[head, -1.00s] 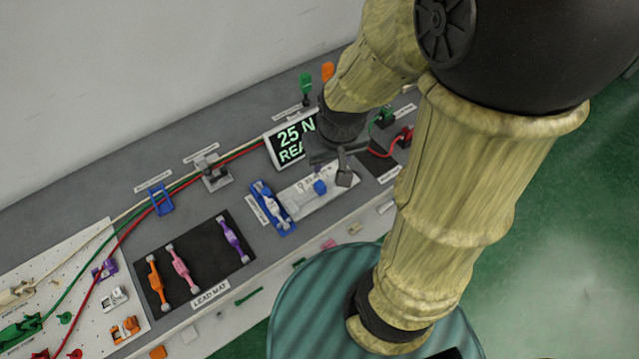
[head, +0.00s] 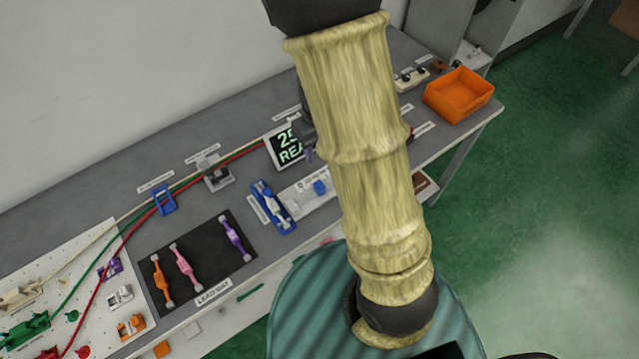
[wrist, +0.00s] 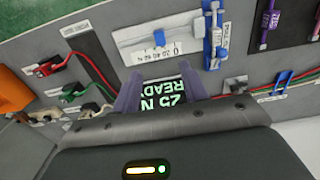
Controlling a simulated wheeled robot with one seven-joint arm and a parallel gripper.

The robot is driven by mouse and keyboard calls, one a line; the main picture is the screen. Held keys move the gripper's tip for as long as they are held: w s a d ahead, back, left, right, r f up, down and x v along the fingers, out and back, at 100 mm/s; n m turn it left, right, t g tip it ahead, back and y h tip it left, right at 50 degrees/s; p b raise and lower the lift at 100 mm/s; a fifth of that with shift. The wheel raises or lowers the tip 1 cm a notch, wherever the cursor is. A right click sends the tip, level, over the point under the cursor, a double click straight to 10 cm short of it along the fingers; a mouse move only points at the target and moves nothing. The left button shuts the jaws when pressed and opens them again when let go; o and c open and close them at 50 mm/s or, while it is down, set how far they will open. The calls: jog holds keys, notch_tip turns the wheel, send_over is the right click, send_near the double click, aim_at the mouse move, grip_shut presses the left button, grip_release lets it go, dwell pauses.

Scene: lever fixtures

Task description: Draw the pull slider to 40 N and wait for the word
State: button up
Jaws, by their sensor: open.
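The pull slider is a pale plate with a printed scale in N and a blue block on it. The blue block (head: 320,187) sits partway along the plate (head: 298,202); it also shows in the wrist view (wrist: 158,38). I cannot read its exact place on the scale. The display (head: 287,147) reads 25 N and READY, upside down in the wrist view (wrist: 164,98). My gripper (wrist: 160,90) is open and empty, its two fingers framing the display and apart from the slider. My arm hides most of it in the head view.
Orange, pink and purple leads lie on the black lead mat (head: 205,270). An orange bin (head: 459,94) stands at the bench's right end.

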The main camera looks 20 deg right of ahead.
aim_at(320, 185)
notch_tip(320, 185, down, 17)
jog(key=b, duration=0.2)
jog(key=shift+b, duration=0.3)
jog(key=shift+c, duration=0.2)
jog(key=c, duration=0.8)
